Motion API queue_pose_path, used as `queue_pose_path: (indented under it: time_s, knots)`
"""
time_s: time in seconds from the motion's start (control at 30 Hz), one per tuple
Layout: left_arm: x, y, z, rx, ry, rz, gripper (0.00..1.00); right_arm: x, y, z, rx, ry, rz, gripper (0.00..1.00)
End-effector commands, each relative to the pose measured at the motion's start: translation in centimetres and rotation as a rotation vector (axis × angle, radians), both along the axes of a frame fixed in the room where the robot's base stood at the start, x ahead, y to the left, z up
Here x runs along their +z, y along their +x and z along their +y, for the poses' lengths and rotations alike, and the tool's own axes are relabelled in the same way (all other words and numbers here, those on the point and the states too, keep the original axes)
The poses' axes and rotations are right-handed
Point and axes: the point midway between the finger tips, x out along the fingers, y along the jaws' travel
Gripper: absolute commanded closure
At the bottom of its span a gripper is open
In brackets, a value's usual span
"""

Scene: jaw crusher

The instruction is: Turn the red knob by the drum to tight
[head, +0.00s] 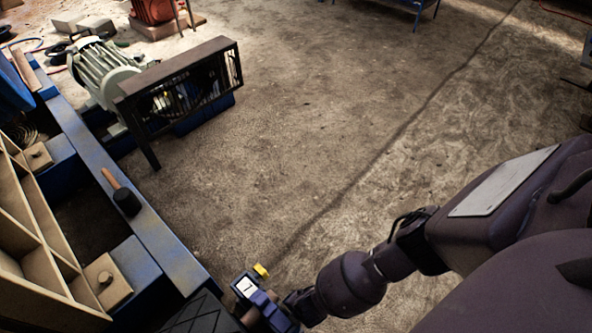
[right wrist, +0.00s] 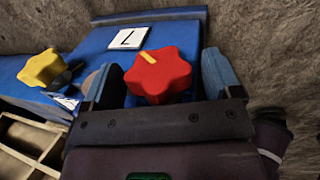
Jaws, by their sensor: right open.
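The red knob (right wrist: 158,77) is a lobed knob with a yellow stripe on its top, seen in the right wrist view on a blue housing (right wrist: 92,50). The stripe points to the upper left of the picture. My right gripper (right wrist: 160,64) is open, with one blue finger on each side of the knob. A gap shows at the right finger; contact on the left is unclear. In the head view my right gripper (head: 266,303) is at the bottom centre, beside the blue frame, and hides the red knob. My left gripper is not in view.
A yellow knob (right wrist: 42,68) sits left of the red one. A white plate (right wrist: 128,38) with a black mark lies beyond it. In the head view, a mallet (head: 124,198) rests on the blue beam (head: 150,225). A motor (head: 100,70) stands behind.

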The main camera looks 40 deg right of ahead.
Motion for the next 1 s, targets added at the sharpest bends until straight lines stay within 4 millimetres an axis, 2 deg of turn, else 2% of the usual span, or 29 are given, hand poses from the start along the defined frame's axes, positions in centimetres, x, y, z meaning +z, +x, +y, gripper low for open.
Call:
queue_pose_path:
  time_s: [0.1, 0.43, 0.77, 1.0]
  knots:
    - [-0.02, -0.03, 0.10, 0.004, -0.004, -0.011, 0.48, -0.64, 0.03, 0.05, 0.001, 0.001, 0.001, 0.16]
    - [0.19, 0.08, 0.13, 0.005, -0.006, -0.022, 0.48, -0.62, 0.30, 0.03, 0.000, 0.000, -0.002, 0.16]
    - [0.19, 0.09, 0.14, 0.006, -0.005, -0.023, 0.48, -0.63, 0.26, 0.02, 0.000, 0.000, -0.002, 0.65]
    - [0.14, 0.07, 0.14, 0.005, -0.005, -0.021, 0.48, -0.63, 0.28, 0.04, -0.001, -0.002, 0.011, 0.65]
